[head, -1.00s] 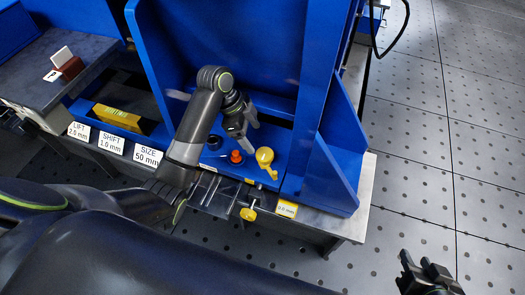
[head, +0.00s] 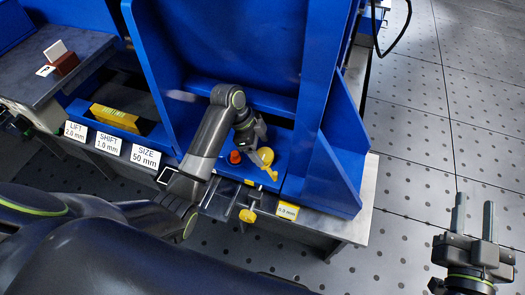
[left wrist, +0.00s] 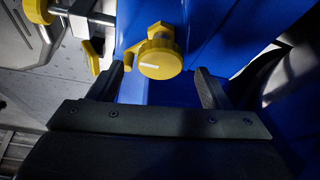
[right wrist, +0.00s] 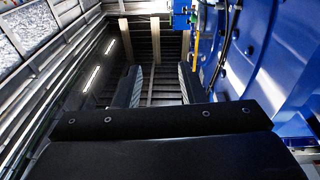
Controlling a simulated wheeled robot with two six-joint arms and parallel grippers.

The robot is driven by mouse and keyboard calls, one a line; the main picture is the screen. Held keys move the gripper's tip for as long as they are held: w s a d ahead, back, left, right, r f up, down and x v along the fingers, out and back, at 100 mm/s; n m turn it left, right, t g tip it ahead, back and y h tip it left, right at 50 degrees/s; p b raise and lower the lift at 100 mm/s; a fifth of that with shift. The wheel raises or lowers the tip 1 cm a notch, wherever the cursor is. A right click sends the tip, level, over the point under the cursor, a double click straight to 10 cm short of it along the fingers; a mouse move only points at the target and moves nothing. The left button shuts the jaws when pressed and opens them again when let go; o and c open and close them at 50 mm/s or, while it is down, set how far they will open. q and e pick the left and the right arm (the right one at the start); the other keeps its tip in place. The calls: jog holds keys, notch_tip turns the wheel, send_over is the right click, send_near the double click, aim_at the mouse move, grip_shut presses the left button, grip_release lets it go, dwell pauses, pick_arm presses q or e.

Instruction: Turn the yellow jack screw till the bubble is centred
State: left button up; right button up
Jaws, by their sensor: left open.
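A round yellow knob with a white mark shows in the left wrist view (left wrist: 160,58), and in the head view (head: 265,156) it stands on the blue frame. My left gripper (head: 259,140) is open beside it; in the left wrist view its fingers (left wrist: 161,78) lie either side of the knob's lower part, with no visible contact. A second yellow handle (head: 247,215) hangs at the bench's front edge. I cannot tell which is the jack screw. I cannot make out a bubble. My right gripper (head: 473,218) is open and empty over the floor at right.
An orange-red knob (head: 235,157) sits just left of the yellow knob. Blue walls (head: 235,50) rise behind and at the right. Labels reading LIFT, SHIFT and SIZE (head: 146,156) line the front edge. A yellow block (head: 118,118) lies at left. The right floor is clear.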

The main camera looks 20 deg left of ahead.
pick_arm(q)
jog(key=shift+x, duration=0.8)
jog(key=shift+d+f+b, duration=0.1)
jog(key=shift+f+b, duration=0.15)
jog(key=shift+b, duration=0.05)
pick_arm(e)
jog(key=shift+s+a+r+n+t+y, duration=0.15)
jog(key=shift+r+t, duration=0.4)
jog(key=shift+r, duration=0.3)
jog(key=shift+s+a+r+n+t+y, duration=0.1)
jog(key=shift+s+r+n+t, duration=0.1)
jog(key=shift+r+t, duration=0.55)
jog(key=shift+s+a+r+n+t+y, duration=0.15)
jog(key=shift+r+t, duration=0.25)
jog(key=shift+r, duration=0.6)
jog(key=shift+d, duration=0.1)
